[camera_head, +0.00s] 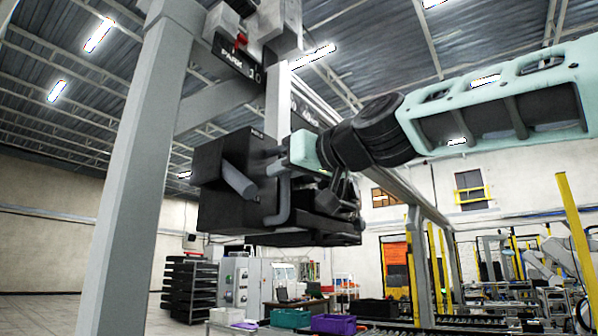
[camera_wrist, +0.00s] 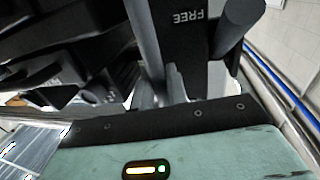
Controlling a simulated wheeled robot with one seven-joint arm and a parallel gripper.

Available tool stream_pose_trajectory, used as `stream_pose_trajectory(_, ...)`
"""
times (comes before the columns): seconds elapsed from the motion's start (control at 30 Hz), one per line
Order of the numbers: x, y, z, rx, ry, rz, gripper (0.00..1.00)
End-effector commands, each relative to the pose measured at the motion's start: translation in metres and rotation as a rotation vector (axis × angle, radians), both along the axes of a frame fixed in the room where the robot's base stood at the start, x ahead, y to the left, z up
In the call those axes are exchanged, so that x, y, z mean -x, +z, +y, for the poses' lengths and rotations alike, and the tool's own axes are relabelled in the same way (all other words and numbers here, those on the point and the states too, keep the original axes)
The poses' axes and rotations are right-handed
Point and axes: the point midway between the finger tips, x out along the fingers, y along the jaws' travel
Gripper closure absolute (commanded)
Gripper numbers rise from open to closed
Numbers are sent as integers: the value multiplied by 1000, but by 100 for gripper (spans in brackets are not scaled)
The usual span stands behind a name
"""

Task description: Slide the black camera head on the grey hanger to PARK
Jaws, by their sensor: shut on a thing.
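The black camera head (camera_head: 215,195) is a boxy unit with a round grey stub on its face, below the overhead grey frame. The grey hanger (camera_head: 275,95) comes down from above behind it. A black plate marked PARK (camera_head: 232,58), with a small red piece (camera_head: 240,41), is on the frame above the head. My gripper (camera_head: 278,168) is shut at the grey handle (camera_head: 284,202) on the right side of the head; the exact contact is hidden. In the wrist view the handle bar (camera_wrist: 145,45) runs up from my fingers, beside a black surface marked FREE (camera_wrist: 188,17).
A thick grey post (camera_head: 135,180) stands left of the head. A long grey rail (camera_head: 400,185) runs back to the right. Yellow posts (camera_head: 575,230) stand at right.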

Motion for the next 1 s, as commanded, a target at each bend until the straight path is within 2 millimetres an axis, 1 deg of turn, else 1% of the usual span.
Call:
stream_pose_trajectory(0.03,4,0,4,1,6,1,100)
stream_pose_trajectory(0.1,6,-1,5,1,6,1,100)
stream_pose_trajectory(0.47,8,-1,7,1,9,3,100)
stream_pose_trajectory(0.5,8,-1,7,1,9,3,79)
stream_pose_trajectory(0.53,8,-1,7,1,10,3,71)
stream_pose_trajectory(0.57,8,-1,7,1,9,3,66)
stream_pose_trajectory(0.87,7,-1,4,1,3,1,66)
stream_pose_trajectory(1.0,15,-3,-5,-1,1,-1,66)
